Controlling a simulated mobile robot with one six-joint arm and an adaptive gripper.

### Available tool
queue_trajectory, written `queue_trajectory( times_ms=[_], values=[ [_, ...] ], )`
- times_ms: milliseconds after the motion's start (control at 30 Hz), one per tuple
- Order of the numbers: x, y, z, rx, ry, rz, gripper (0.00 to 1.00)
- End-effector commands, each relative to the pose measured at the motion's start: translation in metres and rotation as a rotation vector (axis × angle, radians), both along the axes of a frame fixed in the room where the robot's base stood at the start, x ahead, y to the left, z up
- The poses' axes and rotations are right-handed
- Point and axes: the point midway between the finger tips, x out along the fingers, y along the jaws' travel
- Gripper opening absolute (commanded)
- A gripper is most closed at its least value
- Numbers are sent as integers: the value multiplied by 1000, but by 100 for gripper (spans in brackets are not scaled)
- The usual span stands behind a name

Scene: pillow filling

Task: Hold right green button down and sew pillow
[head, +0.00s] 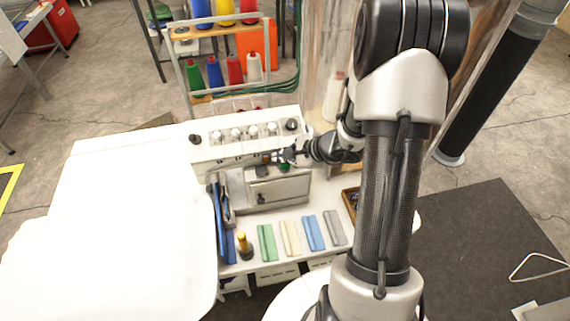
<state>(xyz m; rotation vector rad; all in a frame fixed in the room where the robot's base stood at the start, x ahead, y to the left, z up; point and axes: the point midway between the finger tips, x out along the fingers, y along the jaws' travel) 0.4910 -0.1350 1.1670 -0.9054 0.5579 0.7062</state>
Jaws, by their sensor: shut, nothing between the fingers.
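My gripper (287,155) is shut, with nothing in it. It is at the front right of the white machine (214,154), just above a small green button (284,167). I cannot tell whether the fingertips touch the button. A small brownish-red knob (266,158) sits left of it. Both stand at the top of a metallic box (280,190). No pillow is clearly recognisable; a large, overexposed white surface (120,220) fills the left side. My arm hides part of the area to the right.
Green, cream, blue and grey strips lie on the white worktop (290,222), with a yellow-topped tool (243,245) beside them. Blue-handled tools (219,205) lie left of the box. A wooden tray (351,203) is at the right. A rack of thread cones (215,75) stands behind.

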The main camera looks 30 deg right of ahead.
Motion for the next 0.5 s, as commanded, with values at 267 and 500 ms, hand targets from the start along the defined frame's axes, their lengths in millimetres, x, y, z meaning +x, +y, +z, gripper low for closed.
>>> queue_trajectory(
  times_ms=[267, 500],
  values=[
    [0, 0, -7, -1, -1, 1, 0],
    [0, 0, -9, 0, 0, 0, 0]
  ],
)
